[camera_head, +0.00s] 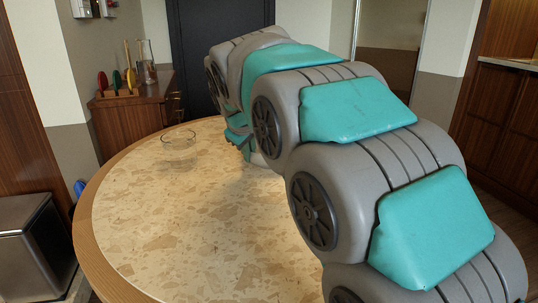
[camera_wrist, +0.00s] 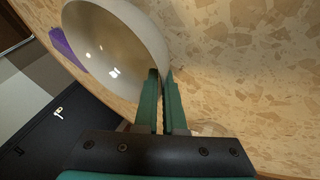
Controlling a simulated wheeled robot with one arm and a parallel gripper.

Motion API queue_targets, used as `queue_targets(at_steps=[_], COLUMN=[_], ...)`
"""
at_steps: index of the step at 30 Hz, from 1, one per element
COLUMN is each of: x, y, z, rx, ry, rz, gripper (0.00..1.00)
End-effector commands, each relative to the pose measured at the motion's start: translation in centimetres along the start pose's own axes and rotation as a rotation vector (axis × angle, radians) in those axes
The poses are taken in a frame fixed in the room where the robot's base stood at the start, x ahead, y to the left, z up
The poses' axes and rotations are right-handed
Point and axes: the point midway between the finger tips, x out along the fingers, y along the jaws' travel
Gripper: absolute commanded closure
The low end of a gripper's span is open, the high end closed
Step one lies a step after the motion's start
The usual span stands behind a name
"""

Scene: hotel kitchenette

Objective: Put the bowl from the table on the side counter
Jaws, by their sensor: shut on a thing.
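A pale, glossy bowl (camera_wrist: 112,40) fills the upper left of the wrist view, over the stone-patterned table (camera_wrist: 270,75). My gripper (camera_wrist: 161,74) is shut on the bowl's rim, one finger inside and one outside. Whether the bowl touches the table is unclear. In the head view my arm hides both the gripper and this bowl. The round table (camera_head: 150,225) shows there with a wooden edge. A wooden side cabinet (camera_head: 135,122) stands behind it at left, and a counter (camera_head: 512,63) is at the right edge; I cannot tell which is the side counter.
A clear glass bowl (camera_head: 179,142) stands near the table's far edge. The cabinet top holds a rack of colourful utensils (camera_head: 117,84) and a glass bottle (camera_head: 147,62). A metal bin (camera_head: 32,245) stands at lower left. A purple item (camera_wrist: 66,48) lies past the held bowl.

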Motion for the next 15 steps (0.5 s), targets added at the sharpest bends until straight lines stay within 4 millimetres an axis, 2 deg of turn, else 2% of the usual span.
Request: queue_targets(at_steps=[15], x=[-0.38], y=[0.19], z=[-0.21], rx=[0.000], ry=[0.000], rz=[-0.001], gripper=[1.00])
